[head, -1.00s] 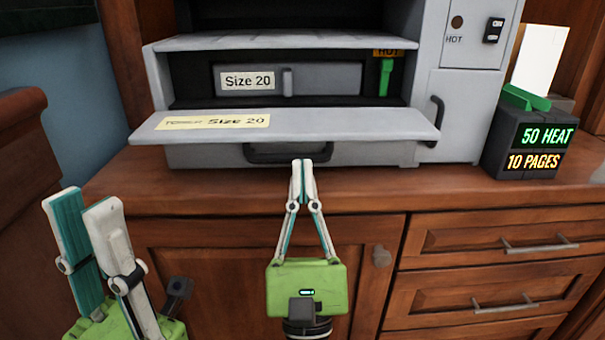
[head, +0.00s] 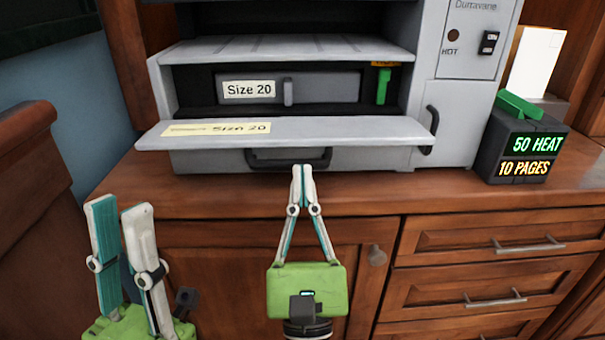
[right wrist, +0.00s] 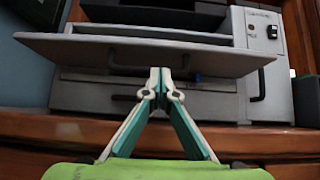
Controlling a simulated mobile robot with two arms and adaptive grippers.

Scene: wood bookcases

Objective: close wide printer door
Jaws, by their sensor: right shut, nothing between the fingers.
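The wide printer door (head: 330,133) is a grey panel folded down flat, with a yellow "Size 20" label on its top. My right gripper (head: 302,170) is shut and empty, just in front of and below the door's front edge. In the right wrist view its fingertips (right wrist: 159,72) appear near the door's underside; contact cannot be told. My left gripper (head: 120,208) is open and empty, low at the left, away from the printer.
The printer body (head: 470,110) stands on a wooden counter (head: 400,190) with drawers below. A black handle (head: 290,160) sits under the door. A dark box (head: 525,145) with "50 HEAT" and "10 PAGES" displays stands at the right.

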